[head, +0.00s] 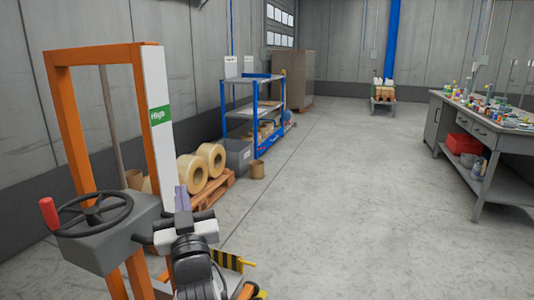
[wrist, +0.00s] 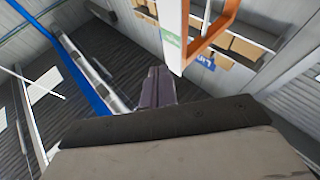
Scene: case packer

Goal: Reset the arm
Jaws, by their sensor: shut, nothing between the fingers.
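My gripper (head: 182,199) is in the lower left of the head view, in front of the orange-framed machine. Its two purple-grey fingers are together and point up, with nothing between them. In the wrist view the closed fingers (wrist: 153,90) rise from the dark palm edge at the middle. The orange frame (head: 151,110) and its white panel stand just behind my gripper in the head view. I cannot tell the exact gap between them.
A black handwheel (head: 93,213) with a red knob sits left of my gripper. Tape rolls (head: 192,174) lie on a pallet beyond, near a blue shelf cart (head: 252,112). A cluttered workbench (head: 490,134) stands at right. The middle floor is clear.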

